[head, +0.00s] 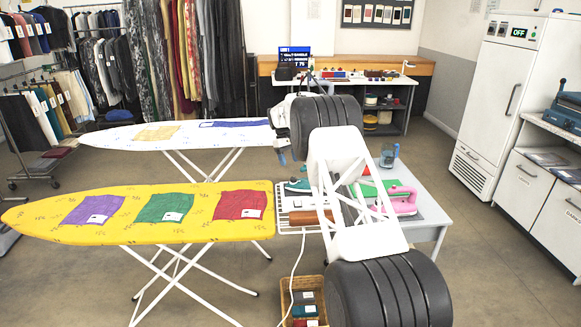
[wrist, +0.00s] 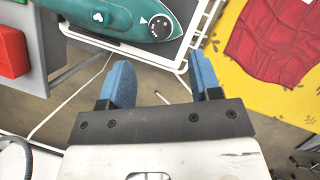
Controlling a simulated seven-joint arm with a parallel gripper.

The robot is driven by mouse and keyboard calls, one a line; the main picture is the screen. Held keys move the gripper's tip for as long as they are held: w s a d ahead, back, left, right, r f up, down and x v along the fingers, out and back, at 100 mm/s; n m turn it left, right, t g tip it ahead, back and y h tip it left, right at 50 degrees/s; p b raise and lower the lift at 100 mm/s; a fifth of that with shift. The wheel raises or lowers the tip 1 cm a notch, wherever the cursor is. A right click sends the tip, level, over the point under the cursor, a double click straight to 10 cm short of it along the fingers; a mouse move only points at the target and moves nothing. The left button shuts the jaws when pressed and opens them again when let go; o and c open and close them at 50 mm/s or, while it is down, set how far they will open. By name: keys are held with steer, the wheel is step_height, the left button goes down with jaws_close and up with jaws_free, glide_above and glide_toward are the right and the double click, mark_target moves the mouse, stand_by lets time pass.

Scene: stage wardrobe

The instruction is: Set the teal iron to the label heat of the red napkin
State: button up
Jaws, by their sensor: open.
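The teal iron (wrist: 105,18) lies at the top of the wrist view, with a round dark dial (wrist: 160,28) beside a white pointer triangle. The dial's markings are too small to read. In the head view the iron (head: 297,186) is largely hidden behind my arm. The red napkin (head: 240,205) lies on the yellow ironing board (head: 40,214) with a white label (head: 251,213), unreadable here. The napkin also shows at the wrist view's upper right (wrist: 275,42). My gripper (wrist: 161,68) is open and empty, its blue fingers apart and short of the dial in the picture.
Purple (head: 93,208) and green (head: 165,206) napkins share the yellow board. A pink iron (head: 397,202) stands on the grey table right of my arm. A white wire rack (head: 287,214) and a hanging cord are near the teal iron. A basket (head: 300,287) sits below.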

mark_target(294, 178)
steer(key=shift+w+r, duration=0.1)
steer(key=shift+r, duration=0.2)
steer(key=shift+a, duration=0.1)
steer(key=n, duration=0.2)
steer(key=s+a+n+t+h, duration=0.1)
steer(key=n, duration=0.2)
steer(key=s+n+t+h, duration=0.1)
steer(key=n, duration=0.2)
steer(key=shift+a, duration=0.25)
steer(key=shift+f, duration=0.15)
steer(key=shift+x, duration=3.75)
steer(key=c, duration=0.9)
